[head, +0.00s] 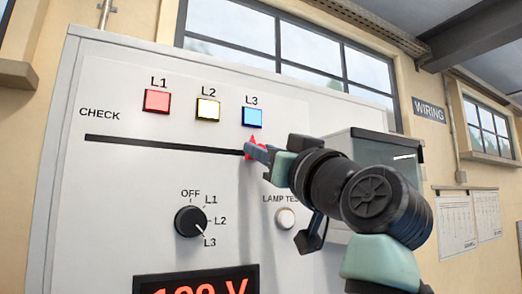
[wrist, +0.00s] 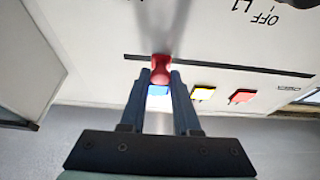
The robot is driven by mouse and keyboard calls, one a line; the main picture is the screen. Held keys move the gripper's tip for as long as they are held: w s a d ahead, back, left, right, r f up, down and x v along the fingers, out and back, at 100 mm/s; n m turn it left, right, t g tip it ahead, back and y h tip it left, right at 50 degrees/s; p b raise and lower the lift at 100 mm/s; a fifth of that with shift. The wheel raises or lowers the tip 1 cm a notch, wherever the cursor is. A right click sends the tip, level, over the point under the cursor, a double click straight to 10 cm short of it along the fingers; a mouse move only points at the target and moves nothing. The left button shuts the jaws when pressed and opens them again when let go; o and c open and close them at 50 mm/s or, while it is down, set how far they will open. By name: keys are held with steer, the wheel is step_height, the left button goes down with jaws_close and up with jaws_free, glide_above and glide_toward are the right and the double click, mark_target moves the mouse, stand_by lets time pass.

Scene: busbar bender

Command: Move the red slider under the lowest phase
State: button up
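The red slider (wrist: 162,67) sits in the dark slot (head: 165,144) on the white panel, at the slot's right end in the head view, below the blue L3 lamp (head: 252,117). The yellow L2 lamp (head: 208,111) and red L1 lamp (head: 156,101) stand to its left. My gripper (wrist: 161,76) has its two blue fingers on either side of the slider knob, apparently touching it. In the head view, the fingers (head: 262,153) hide much of the slider.
The selector knob (head: 191,221) points to L3. Below it, a red voltage display (head: 197,285) is cut off by the frame edge. The lamp test button (head: 286,218) is close to my arm.

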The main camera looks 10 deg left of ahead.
steer(key=o, duration=0.4)
steer(key=shift+w+d, duration=0.15)
steer(key=shift+d, duration=0.15)
steer(key=shift+a, duration=0.1)
steer(key=b+v, duration=0.7)
steer(key=v, duration=0.6)
steer(key=shift+f, duration=0.1)
